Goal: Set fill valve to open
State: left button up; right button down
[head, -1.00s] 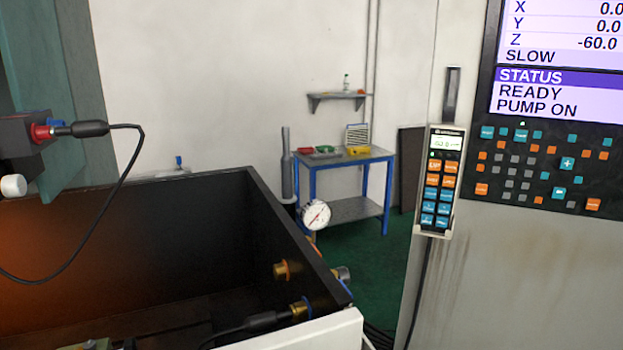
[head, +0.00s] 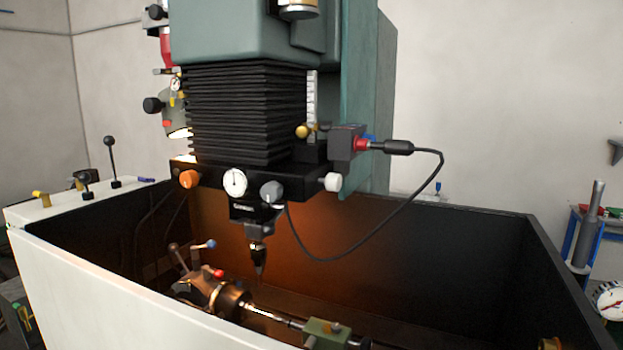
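No part in view is labelled as the fill valve, and I cannot tell which one it is. Candidates are a small blue-topped fitting (head: 438,188) behind the tank's back rim and a yellow handle (head: 41,199) on the white ledge at the left. A brass fitting (head: 550,343) shows in part at the bottom right edge. Orange (head: 189,179), grey (head: 271,191) and white (head: 332,182) knobs sit around a dial (head: 235,183) on the machine head. Neither of my grippers is in view.
The dark, deep tank (head: 470,222) surrounds a chuck (head: 215,293) with levers and a shaft. A black cable (head: 395,220) loops from the machine head over the tank.

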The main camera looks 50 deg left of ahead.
aim_at(45, 197)
jog(key=u, duration=2.9)
jog(key=i+j+z, duration=0.15)
jog(key=z, duration=1)
jog(key=i+j+z, duration=0.1)
jog(key=j+z, duration=0.25)
jog(key=j, duration=0.35)
jog(key=j+z, duration=0.4)
jog(key=j, duration=0.3)
jog(key=j+z, duration=0.35)
jog(key=j, duration=0.4)
